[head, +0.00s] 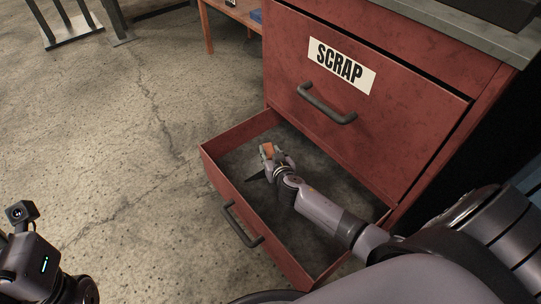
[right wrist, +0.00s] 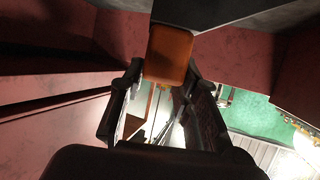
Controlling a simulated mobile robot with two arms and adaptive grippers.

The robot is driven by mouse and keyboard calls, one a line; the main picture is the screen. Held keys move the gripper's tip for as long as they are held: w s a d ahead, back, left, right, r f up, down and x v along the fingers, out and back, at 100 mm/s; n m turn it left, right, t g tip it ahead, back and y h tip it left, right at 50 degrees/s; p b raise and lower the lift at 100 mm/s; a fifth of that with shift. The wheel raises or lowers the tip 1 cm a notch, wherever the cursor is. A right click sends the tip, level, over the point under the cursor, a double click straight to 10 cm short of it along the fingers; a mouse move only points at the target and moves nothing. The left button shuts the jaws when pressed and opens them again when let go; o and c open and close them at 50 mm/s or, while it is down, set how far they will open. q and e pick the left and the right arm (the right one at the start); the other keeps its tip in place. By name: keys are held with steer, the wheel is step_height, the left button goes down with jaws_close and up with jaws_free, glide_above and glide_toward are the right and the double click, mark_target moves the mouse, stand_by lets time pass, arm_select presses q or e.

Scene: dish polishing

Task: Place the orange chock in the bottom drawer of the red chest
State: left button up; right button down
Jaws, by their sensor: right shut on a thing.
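The red chest (head: 290,60) stands at the upper right with a SCRAP label on its upper drawer. Its bottom drawer (head: 222,182) is pulled open, and its dark floor shows no other thing. My right gripper (head: 268,153) is over the open drawer, inside its outline near the far left part. It is shut on the orange chock (head: 267,149). The chock also shows in the right wrist view (right wrist: 168,55), between the fingers (right wrist: 165,82). Whether the chock touches the drawer floor I cannot tell. My left arm shows at the lower left, but its gripper fingers are not visible.
The chest's upper drawer, with a dark handle (head: 326,105), is nearly closed above the open one. A grey top (head: 470,30) covers the chest. A wooden table (head: 232,12) stands behind.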

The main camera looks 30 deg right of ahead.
steer(key=shift+w+r, duration=0.1)
steer(key=shift+r, duration=0.1)
steer(key=shift+f, duration=0.1)
steer(key=shift+f, duration=0.15)
steer(key=c, duration=1.2)
jaws_free()
